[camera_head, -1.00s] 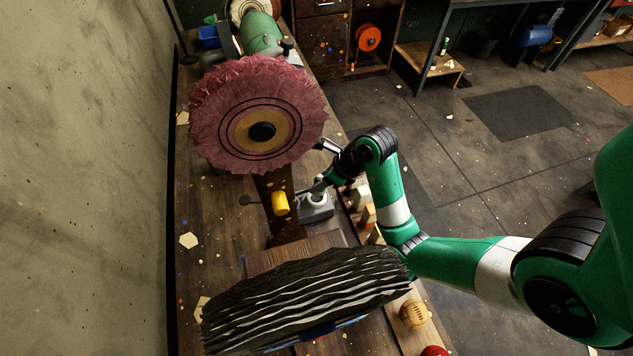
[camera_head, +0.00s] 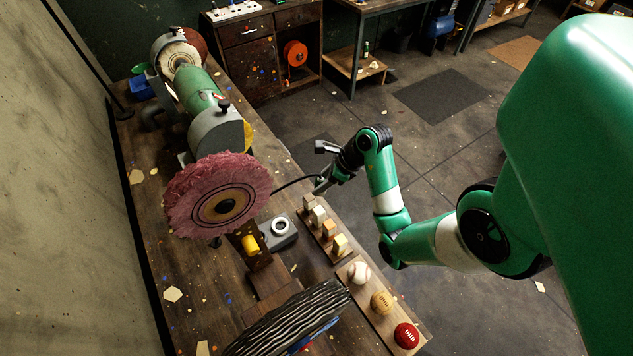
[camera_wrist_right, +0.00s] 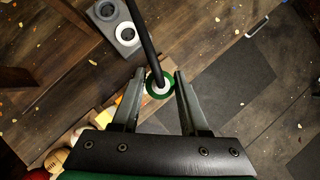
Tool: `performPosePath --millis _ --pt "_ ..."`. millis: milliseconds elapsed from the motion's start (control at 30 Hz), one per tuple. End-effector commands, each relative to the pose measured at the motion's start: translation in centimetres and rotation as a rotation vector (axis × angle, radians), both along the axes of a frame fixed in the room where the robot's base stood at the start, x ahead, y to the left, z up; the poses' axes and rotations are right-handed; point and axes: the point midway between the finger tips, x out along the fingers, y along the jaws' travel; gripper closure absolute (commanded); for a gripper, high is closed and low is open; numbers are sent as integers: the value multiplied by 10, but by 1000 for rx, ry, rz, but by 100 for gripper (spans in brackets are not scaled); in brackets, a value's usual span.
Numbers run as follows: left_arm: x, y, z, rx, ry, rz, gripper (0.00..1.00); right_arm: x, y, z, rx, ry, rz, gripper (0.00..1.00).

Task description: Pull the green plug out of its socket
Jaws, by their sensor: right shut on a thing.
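The green plug (camera_wrist_right: 159,84) is a green ring with a pale centre and a thick black cable. It sits between the fingertips of my right gripper (camera_wrist_right: 163,84), which is shut on it. In the head view my right gripper (camera_head: 321,186) is beyond the table's right edge side, with the cable (camera_head: 295,182) running to it from the grinder. The grey socket box (camera_head: 277,236) has a round pale socket on top, and it shows in the wrist view (camera_wrist_right: 119,24) apart from the plug. My left gripper is not in view.
A pink buffing wheel (camera_head: 180,195) stands left of the socket box. A rack of small blocks (camera_head: 327,236) and a board with several balls (camera_head: 381,304) lie along the table's right side. A dark ridged wheel (camera_head: 290,322) is in front.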

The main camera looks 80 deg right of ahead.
Motion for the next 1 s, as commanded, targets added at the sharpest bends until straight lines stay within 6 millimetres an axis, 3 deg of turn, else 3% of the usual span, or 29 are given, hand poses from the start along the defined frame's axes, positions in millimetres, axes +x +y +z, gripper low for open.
performPosePath --millis 1000 --pt "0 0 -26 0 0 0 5 0 0 -43 -1 1 -2 100"
